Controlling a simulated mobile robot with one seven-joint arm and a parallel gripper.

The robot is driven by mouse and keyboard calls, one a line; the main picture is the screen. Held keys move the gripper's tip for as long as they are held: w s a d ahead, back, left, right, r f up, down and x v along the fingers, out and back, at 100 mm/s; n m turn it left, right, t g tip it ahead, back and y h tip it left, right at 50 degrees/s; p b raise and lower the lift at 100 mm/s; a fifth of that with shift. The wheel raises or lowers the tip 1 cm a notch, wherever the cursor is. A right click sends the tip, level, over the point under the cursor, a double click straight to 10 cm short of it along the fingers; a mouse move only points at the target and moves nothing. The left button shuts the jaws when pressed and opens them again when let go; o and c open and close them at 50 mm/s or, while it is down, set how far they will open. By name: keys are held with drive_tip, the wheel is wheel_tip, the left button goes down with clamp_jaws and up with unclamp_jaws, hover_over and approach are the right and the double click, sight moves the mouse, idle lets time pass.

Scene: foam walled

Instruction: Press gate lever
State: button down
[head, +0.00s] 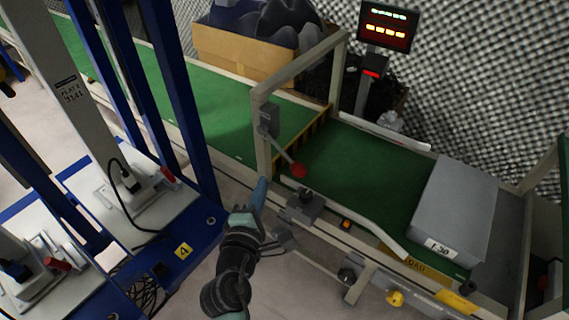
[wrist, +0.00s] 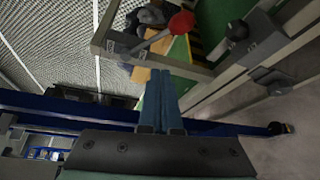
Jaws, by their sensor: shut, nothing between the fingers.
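The gate lever (head: 285,155) is a thin grey arm with a red ball knob (head: 298,170), hinged on a grey box on the near post of the gate frame (head: 262,135). It slants down to the right over the green belt. In the wrist view the red knob (wrist: 181,22) is at the top, beyond the fingertips. My gripper (head: 262,184) is left of the knob and a little lower, near the foot of the post. Its teal fingers (wrist: 160,78) are shut together and empty. I see a gap between them and the lever.
A black-knobbed control box (head: 305,206) sits on the conveyor's near rail, right of my gripper. A grey box (head: 455,210) lies on the green belt (head: 350,170) at right. Blue posts (head: 185,90) stand close on the left. A lit display (head: 387,25) is behind.

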sight(282, 151)
drive_tip(key=f+n, duration=0.1)
drive_tip(key=s+f, duration=0.1)
drive_tip(key=f, duration=0.1)
drive_tip(key=shift+a+f+n, duration=0.2)
drive_tip(key=shift+n, duration=0.2)
drive_tip(key=f+b+x, duration=0.1)
drive_tip(key=b+x, duration=0.3)
drive_tip(key=x, duration=0.6)
drive_tip(key=shift+s+d+r+p, duration=0.45)
drive_tip(key=shift+d+r, duration=0.15)
drive_tip(key=shift+d, duration=0.25)
drive_tip(key=shift+s+d+r+p, duration=0.45)
drive_tip(key=shift+d+r, duration=0.15)
drive_tip(key=shift+d, duration=0.25)
drive_tip(key=shift+s+d+r+g+p, duration=0.1)
drive_tip(key=shift+d+r+g+p, duration=0.2)
drive_tip(key=shift+p, duration=0.7)
